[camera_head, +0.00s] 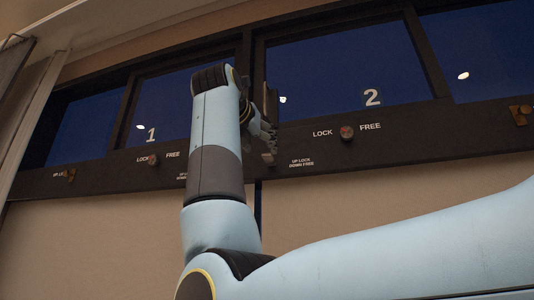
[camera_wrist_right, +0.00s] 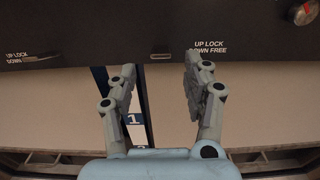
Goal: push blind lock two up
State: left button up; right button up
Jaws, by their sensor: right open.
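Blind lock two appears to be the small tab (camera_head: 268,158) on the lower edge of the dark panel, left of an "UP LOCK DOWN FREE" label (camera_head: 301,163). In the right wrist view the tab (camera_wrist_right: 160,56) sits ahead, centred between the fingertips. My right gripper (camera_head: 264,131) is in front of the panel, just above the tab in the head view, partly hidden by my forearm. In the right wrist view my right gripper (camera_wrist_right: 160,67) is open and empty, with its fingers on either side of the tab's line. I cannot tell whether it touches. My left gripper is out of view.
A round knob (camera_head: 347,132) between "LOCK" and "FREE" lies right of the tab, below window label 2 (camera_head: 372,97). Another knob (camera_head: 153,159) is below window label 1 (camera_head: 151,134). A dark vertical handle (camera_head: 268,98) stands close above my gripper. Pale wall (camera_head: 380,205) lies below the panel.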

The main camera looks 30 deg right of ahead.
aim_at(267, 156)
jog(key=p+x, duration=0.1)
jog(key=x, duration=0.6)
jog(key=shift+p, duration=0.35)
jog(key=shift+c, duration=0.3)
grip_shut()
jog(key=g+y+p, duration=0.1)
jog(key=p, duration=0.2)
jog(key=shift+d+r+p, duration=0.1)
jog(key=shift+r+p, duration=0.2)
jog(key=shift+r, duration=0.1)
jog(key=shift+f, duration=0.15)
jog(key=shift+o, duration=0.3)
grip_release()
